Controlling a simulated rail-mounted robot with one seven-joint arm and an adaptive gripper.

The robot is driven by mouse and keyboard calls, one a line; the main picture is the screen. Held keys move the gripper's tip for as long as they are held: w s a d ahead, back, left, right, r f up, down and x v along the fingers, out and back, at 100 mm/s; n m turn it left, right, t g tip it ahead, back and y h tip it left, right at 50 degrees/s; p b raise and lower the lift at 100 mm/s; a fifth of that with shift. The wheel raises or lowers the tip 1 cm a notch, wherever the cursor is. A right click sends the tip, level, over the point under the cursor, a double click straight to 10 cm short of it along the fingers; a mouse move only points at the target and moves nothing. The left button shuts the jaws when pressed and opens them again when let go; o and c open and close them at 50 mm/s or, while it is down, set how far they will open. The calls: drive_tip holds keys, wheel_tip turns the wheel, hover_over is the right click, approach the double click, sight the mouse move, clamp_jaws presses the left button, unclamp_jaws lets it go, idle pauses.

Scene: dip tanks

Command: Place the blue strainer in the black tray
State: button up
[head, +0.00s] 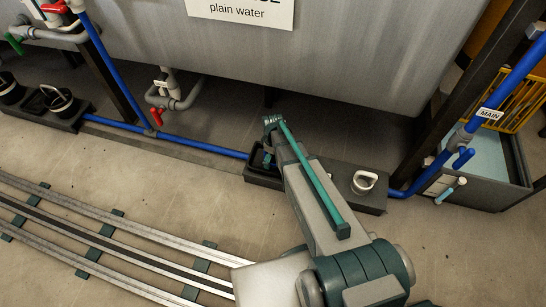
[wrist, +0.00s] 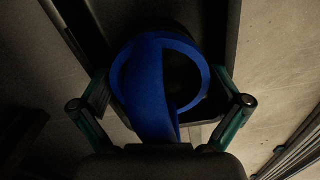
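The blue strainer (wrist: 150,85) fills the middle of the wrist view, a round blue rim with a broad blue handle running toward my gripper. My gripper (wrist: 162,88) is open, with one finger on each side of the strainer; I cannot tell whether either touches it. A black tray (wrist: 233,35) lies below and around the strainer; whether the strainer rests on it is unclear. In the head view, my gripper (head: 265,158) is low over the left end of a black tray (head: 325,190), partly hidden by my arm. The blue strainer cannot be made out there.
A white strainer (head: 364,182) stands at the right end of this tray. Another black tray (head: 68,122) with dark strainers is at far left. A blue pipe (head: 180,140) runs along the floor below the grey tank (head: 330,50). Rails (head: 110,250) cross the lower left floor.

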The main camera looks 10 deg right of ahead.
wheel_tip(320, 180, up, 12)
drive_tip(key=p, duration=0.5)
drive_tip(key=shift+r, duration=0.1)
drive_tip(key=s+r+m+g, duration=0.1)
drive_tip(key=s+m+g, duration=0.8)
drive_tip(key=s, duration=2.9)
drive_tip(key=g, duration=0.3)
drive_tip(key=shift+s+d+m, duration=0.3)
